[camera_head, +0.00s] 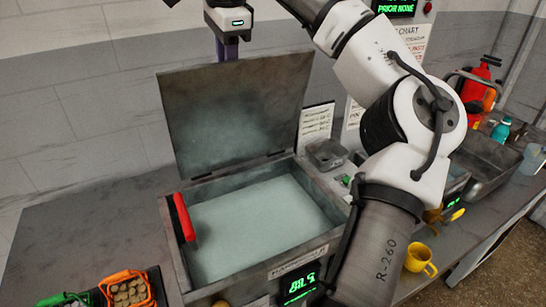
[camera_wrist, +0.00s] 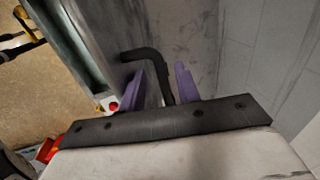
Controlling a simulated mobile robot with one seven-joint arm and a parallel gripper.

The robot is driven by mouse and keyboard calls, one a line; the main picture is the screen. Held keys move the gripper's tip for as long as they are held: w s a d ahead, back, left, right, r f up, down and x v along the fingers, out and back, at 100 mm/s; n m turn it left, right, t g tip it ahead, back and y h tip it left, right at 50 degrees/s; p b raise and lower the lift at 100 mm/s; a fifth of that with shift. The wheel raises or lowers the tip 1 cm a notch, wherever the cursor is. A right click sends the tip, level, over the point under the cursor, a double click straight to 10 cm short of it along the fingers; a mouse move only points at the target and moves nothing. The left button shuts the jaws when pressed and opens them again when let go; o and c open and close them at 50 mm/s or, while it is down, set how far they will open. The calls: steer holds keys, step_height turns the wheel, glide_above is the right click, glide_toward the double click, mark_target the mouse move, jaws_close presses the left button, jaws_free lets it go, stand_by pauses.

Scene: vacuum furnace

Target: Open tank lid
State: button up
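The tank (camera_head: 325,208) stands on the counter with pale, cloudy liquid inside. Its grey metal lid (camera_head: 235,105) is raised, hinged at the back rim and standing nearly upright, leaning back a little. My gripper (camera_head: 228,50) is at the lid's top edge, where the lid hides part of the fingers. In the wrist view, my two purple fingers (camera_wrist: 160,85) stand apart on either side of a black bent handle (camera_wrist: 150,55). I see a gap beside the handle. The lid surface lies to the left of the fingers.
A red-handled item (camera_head: 184,217) sits at the tank's left rim. An orange-handled basket (camera_head: 128,290) stands at front left. A yellow mug (camera_head: 420,260) and a metal basin (camera_head: 488,165) are to the right. A wall is close behind the lid.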

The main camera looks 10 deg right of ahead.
steer(key=s+d+f+b, duration=0.1)
steer(key=s+d+f, duration=0.2)
steer(key=s, duration=0.6)
steer(key=s+d+f+b, duration=0.1)
steer(key=s+d+f, duration=0.2)
steer(key=s+f, duration=0.4)
steer(key=shift+s+d+f+b, duration=0.15)
steer(key=shift+s+d+b, duration=0.2)
steer(key=shift+s, duration=0.55)
steer(key=shift+a, duration=0.1)
step_height(320, 180, up, 16)
steer(key=w+a+p, duration=0.1)
steer(key=w+p, duration=0.1)
steer(key=shift+w+f+p, duration=0.2)
steer(key=shift+w+p, duration=0.15)
stand_by(0.4)
